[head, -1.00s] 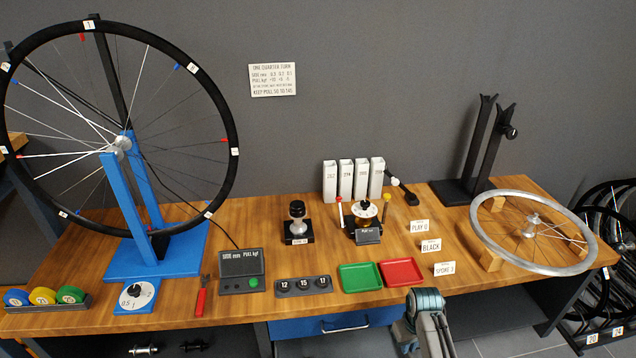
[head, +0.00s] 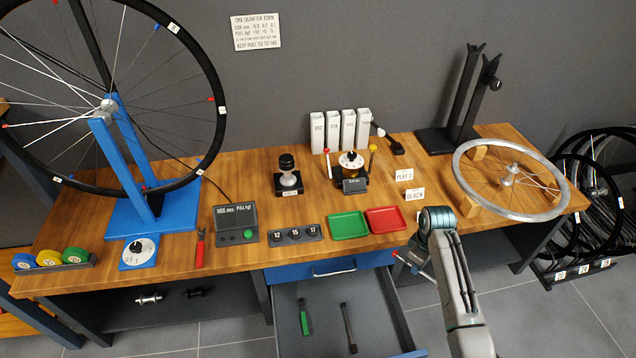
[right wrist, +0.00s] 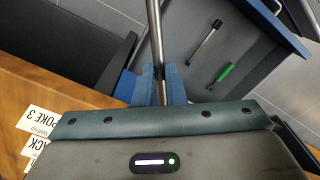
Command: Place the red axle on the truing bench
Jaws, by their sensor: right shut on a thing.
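My right gripper (head: 408,262) is in front of the bench's front edge, beside the red tray. In the right wrist view its blue fingers are shut on a thin silver rod (right wrist: 154,35). In the head view a little red shows on the held piece (head: 427,273), so it looks like the red axle; most of it is hidden by my gripper. The wooden truing bench (head: 260,195) carries a blue stand (head: 178,212) with a large spoked wheel at its left. My left gripper is not in view.
An open lower drawer (head: 375,325) holds a green piece (head: 304,317) and a dark one (head: 348,328). A green tray (head: 347,225) and a red tray (head: 386,219) stand near the front edge. A silver wheel (head: 470,200) lies on wooden blocks at the right.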

